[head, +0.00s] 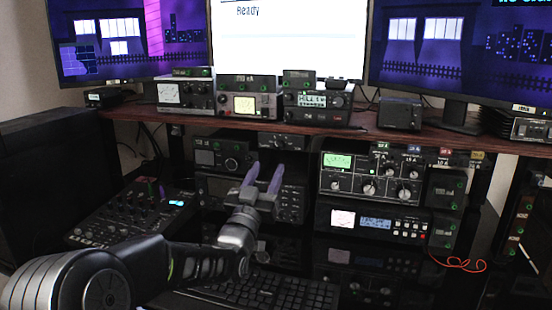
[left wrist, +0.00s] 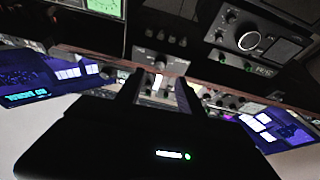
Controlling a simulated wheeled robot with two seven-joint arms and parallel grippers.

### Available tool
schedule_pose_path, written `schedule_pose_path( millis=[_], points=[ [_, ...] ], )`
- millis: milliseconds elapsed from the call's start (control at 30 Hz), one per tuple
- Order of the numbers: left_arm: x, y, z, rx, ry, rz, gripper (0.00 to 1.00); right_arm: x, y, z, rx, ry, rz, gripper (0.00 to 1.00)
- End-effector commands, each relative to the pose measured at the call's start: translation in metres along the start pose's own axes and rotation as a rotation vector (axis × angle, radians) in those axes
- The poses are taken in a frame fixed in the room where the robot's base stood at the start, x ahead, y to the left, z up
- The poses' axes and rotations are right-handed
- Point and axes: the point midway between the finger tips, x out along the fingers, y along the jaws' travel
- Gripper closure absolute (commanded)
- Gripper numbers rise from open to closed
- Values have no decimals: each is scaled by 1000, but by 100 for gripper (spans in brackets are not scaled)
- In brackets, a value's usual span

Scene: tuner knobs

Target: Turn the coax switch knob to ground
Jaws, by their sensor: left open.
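A small grey box with one knob, which looks like the coax switch (head: 283,142), hangs under the shelf in the middle of the head view. Its knob (left wrist: 160,63) shows in the left wrist view, just beyond the fingertips; its labels and pointer are too small to read. My left gripper (head: 264,174) is open and empty, its two fingers pointing up and away, a little below the box in the head view. In the left wrist view the gripper (left wrist: 157,85) has the knob in line with the gap between its fingers, apart from them. My right gripper is not in view.
The wooden shelf (head: 400,137) carries several radios. A radio with a large dial (head: 233,163) is left of the box, and a tuner with several knobs (head: 370,177) is right. A mixer (head: 130,215) and a keyboard (head: 250,293) lie below.

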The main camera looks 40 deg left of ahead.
Motion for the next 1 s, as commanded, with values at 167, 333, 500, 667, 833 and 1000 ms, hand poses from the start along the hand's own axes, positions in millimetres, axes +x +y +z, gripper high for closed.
schedule_pose_path(
  millis=[167, 333, 500, 667, 833, 1000],
  points=[
    [2, 0, 0, 0, 0, 0, 55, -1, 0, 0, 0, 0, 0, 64],
    [15, 0, 0, 0, -1, 0, 55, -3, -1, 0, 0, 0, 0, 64],
    [41, 1, -1, 0, 0, 1, 55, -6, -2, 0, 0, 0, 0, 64],
    [65, 1, -1, 1, 0, 1, 55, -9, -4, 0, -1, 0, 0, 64],
    [77, 0, 0, 0, 0, 1, 55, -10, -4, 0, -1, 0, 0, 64],
    [78, 0, 0, 0, -1, 0, 55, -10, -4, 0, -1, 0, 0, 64]
  ],
)
